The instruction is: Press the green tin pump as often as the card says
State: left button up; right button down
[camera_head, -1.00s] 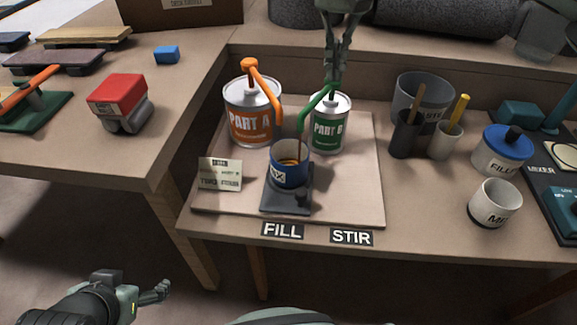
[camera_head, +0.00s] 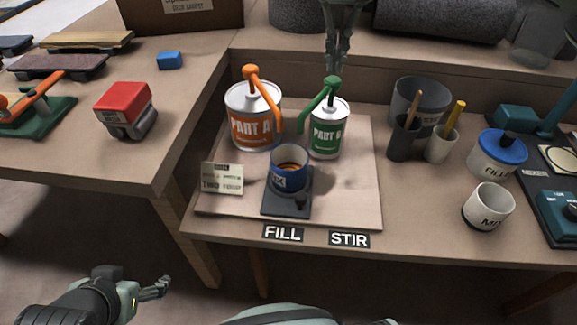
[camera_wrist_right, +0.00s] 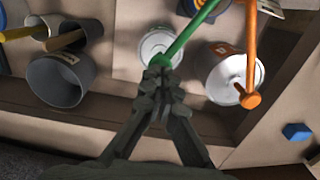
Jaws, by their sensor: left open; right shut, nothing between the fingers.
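The green tin, PART B (camera_head: 328,138), stands upright on the board with its green pump (camera_head: 331,83) raised and the spout angled left. My right gripper (camera_head: 337,68) is shut and empty just above the pump head; the right wrist view shows its fingertips (camera_wrist_right: 160,72) over the green pump (camera_wrist_right: 172,55), contact unclear. The card (camera_head: 222,179) stands at the board's left; "TWO" is readable on its lower line, the rest is blurred. A blue mixing cup (camera_head: 290,180) with orange-brown content sits below the spouts. My left gripper (camera_head: 155,290) is open, off the table at lower left.
The orange PART A tin (camera_head: 251,128), with its orange pump (camera_head: 251,72), stands close left of the green tin. The cup rests on a dark stand (camera_head: 285,205). Stick pots (camera_head: 403,140), a grey bucket (camera_head: 432,95) and a blue-lidded jar (camera_head: 498,155) stand to the right.

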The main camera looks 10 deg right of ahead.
aim_at(333, 79)
jog(key=shift+f, duration=0.1)
dwell(0.5)
jog(key=shift+f+b, duration=0.9)
jog(key=shift+f, duration=0.65)
jog(key=shift+r+p, duration=1.1)
jog(key=shift+r, duration=0.5)
jog(key=shift+r, duration=0.15)
notch_tip(333, 79, up, 6)
jog(key=p, duration=0.4)
